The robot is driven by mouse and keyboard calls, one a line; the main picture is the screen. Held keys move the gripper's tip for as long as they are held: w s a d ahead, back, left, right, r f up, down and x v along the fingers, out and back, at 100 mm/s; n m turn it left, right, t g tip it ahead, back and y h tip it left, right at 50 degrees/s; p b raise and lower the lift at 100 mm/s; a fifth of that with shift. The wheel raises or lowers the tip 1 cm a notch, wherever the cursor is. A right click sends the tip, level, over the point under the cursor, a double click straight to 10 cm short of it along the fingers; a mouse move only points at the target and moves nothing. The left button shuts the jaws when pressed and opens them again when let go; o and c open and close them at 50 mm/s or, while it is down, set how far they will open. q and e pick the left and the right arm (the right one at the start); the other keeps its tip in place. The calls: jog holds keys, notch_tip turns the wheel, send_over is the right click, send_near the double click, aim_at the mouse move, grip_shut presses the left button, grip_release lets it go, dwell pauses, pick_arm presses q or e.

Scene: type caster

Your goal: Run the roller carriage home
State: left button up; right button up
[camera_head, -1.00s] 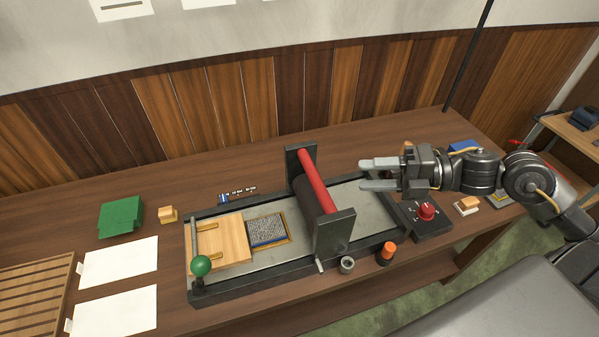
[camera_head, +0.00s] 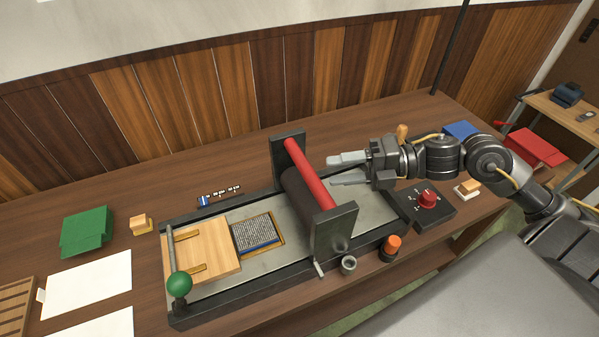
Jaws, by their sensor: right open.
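The roller carriage stands across the middle of the press bed (camera_head: 375,207). It has dark upright end plates (camera_head: 333,228), a red bar (camera_head: 310,172) on top and a dark roller below. My right gripper (camera_head: 331,172) is open and empty over the right part of the bed, its fingers pointing left toward the red bar. I cannot tell whether a fingertip touches the carriage. A wooden board (camera_head: 202,250) and a framed block of type (camera_head: 257,235) lie on the bed left of the carriage. A green ball knob (camera_head: 179,284) is at the bed's left end. My left gripper is out of view.
A control box with a red knob (camera_head: 428,198) stands right of the bed. An orange-capped item (camera_head: 391,246) and a small metal cup (camera_head: 347,264) stand in front. White sheets (camera_head: 88,283) and a green box (camera_head: 87,230) lie at left.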

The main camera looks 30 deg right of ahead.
aim_at(302, 172)
jog(key=p+x, duration=0.2)
jog(key=x, duration=0.6)
jog(key=shift+w+r+p, duration=0.1)
jog(key=shift+p, duration=0.25)
jog(key=shift+w+a+f, duration=0.15)
jog(key=shift+a+f, duration=0.05)
jog(key=shift+a, duration=0.1)
grip_shut()
